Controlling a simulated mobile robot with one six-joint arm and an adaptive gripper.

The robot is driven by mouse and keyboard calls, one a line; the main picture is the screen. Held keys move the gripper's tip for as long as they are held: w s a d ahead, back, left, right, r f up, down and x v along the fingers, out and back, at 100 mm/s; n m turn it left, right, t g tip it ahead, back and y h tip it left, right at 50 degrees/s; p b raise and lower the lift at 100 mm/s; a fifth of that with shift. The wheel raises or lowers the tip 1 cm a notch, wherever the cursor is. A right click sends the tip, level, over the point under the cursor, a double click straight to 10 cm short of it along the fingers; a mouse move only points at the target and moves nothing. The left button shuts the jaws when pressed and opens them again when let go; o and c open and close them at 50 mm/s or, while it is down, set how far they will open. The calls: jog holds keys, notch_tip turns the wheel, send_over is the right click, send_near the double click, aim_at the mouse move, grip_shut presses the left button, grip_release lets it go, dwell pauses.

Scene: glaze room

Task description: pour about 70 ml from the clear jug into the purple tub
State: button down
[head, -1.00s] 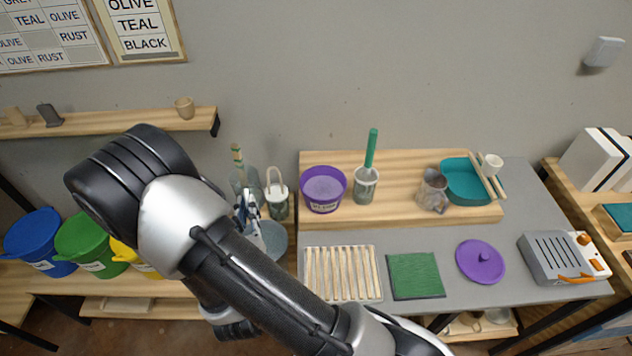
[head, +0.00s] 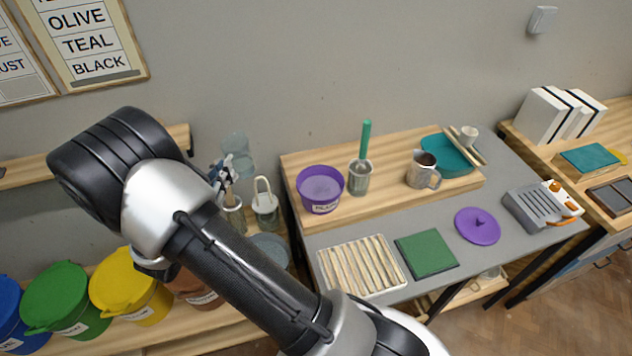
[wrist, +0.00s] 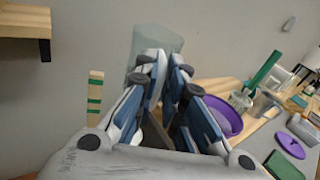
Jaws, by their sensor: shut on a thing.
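The clear jug (head: 238,148) is see-through and appears empty or nearly so; its fill is hard to make out. My gripper (head: 222,178) is shut on it, holding it up in front of the wall, left of and higher in the picture than the purple tub (head: 320,204). In the wrist view the jug (wrist: 158,44) stands beyond my fingers (wrist: 165,88), which hide its lower part. The tub is open, labelled, and holds a pale purple content. It also shows in the wrist view (wrist: 228,118), right of my fingers and partly hidden.
The tub stands on a wooden board (head: 390,200) with a green-handled tool in a container (head: 360,178), a metal pitcher (head: 421,170) and a teal dish (head: 448,160). A slatted rack (head: 362,266), green mat (head: 427,253) and purple lid (head: 477,226) lie in front. A white-handled container (head: 265,205) stands left of the tub.

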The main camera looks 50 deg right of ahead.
aim_at(240, 167)
jog(key=d+f+m+g, duration=0.1)
jog(key=d, duration=0.1)
jog(key=w+d+f+m+g+h+b, duration=0.1)
jog(key=d+g, duration=0.1)
jog(key=w+d+f+m+g+b, duration=0.1)
jog(key=d, duration=0.1)
jog(key=shift+d+g+h, duration=0.25)
jog(key=shift+g+h, duration=0.05)
jog(key=shift+g, duration=0.1)
jog(key=d+f+m+g+b, duration=0.3)
jog(key=d+f+g+b, duration=0.2)
jog(key=f, duration=0.4)
jog(key=shift+d+f+m, duration=0.15)
jog(key=shift+d+m, duration=0.15)
jog(key=shift+d, duration=0.25)
jog(key=s+r+m+t+p, duration=0.3)
jog(key=s+m, duration=0.4)
jog(key=m, duration=0.3)
jog(key=shift+s+d+r+t, duration=0.35)
jog(key=shift+r+t, duration=0.45)
jog(key=shift+r, duration=0.5)
jog(key=shift+s+r+m+h, duration=0.1)
jog(key=shift+r+m+h, duration=0.15)
jog(key=shift+m, duration=0.85)
